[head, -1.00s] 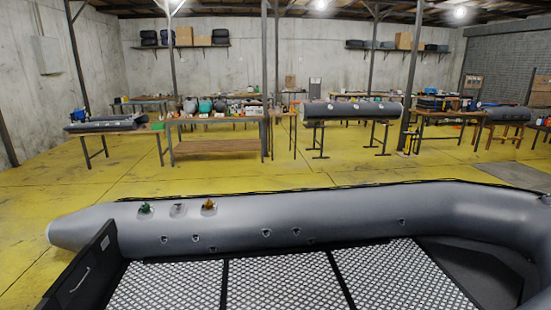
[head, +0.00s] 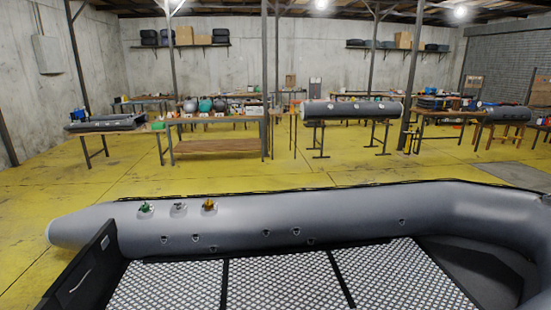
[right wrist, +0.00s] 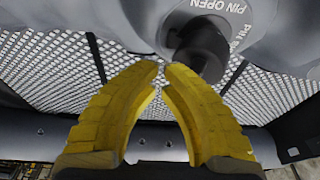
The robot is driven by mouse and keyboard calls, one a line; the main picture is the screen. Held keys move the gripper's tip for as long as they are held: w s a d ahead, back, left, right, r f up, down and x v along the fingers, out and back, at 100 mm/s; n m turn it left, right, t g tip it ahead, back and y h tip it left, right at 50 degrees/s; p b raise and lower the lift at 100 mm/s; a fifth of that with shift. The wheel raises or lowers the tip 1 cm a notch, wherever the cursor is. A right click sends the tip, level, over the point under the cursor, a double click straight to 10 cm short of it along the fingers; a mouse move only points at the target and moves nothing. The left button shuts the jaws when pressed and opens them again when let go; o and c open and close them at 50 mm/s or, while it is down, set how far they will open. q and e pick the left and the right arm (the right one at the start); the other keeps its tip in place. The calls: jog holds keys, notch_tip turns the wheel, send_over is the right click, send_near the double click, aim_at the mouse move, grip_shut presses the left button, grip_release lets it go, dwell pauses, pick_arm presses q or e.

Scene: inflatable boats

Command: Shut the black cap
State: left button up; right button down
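In the right wrist view a dark grey-black cap (right wrist: 204,48) with a short cylindrical end hangs beside a pale round valve face (right wrist: 222,10) lettered "PIN OPEN". My right gripper (right wrist: 162,68) has yellow ribbed fingers with their tips almost together and nothing visible between them. The tips are just left of the cap's lower end; I cannot tell whether they touch it. In the head view the grey boat tube (head: 340,208) carries three valves: one with green (head: 145,208), a grey-dark one (head: 179,207) in the middle, and one with orange-yellow (head: 209,205). Neither gripper shows in the head view.
The boat's patterned floor (head: 285,280) lies in front of the tube, with a black transom board (head: 85,272) at left. Several small fittings dot the tube's side. Workbenches with goods (head: 215,120) stand far behind, across clear yellow floor (head: 230,172).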

jog(key=shift+a+r, duration=0.2)
jog(key=shift+a, duration=1.1)
jog(key=shift+s+a, duration=0.1)
jog(key=shift+s+a+f, duration=0.15)
jog(key=shift+a+f, duration=0.1)
jog(key=shift+a, duration=0.6)
jog(key=shift+s+a+f, duration=0.15)
jog(key=shift+a+f, duration=0.05)
jog(key=shift+a, duration=0.2)
jog(key=shift+s+a+f, duration=0.1)
jog(key=shift+a+f, duration=0.1)
jog(key=shift+a, duration=0.2)
jog(key=shift+w+d+r, duration=0.1)
jog(key=shift+r, duration=3.45)
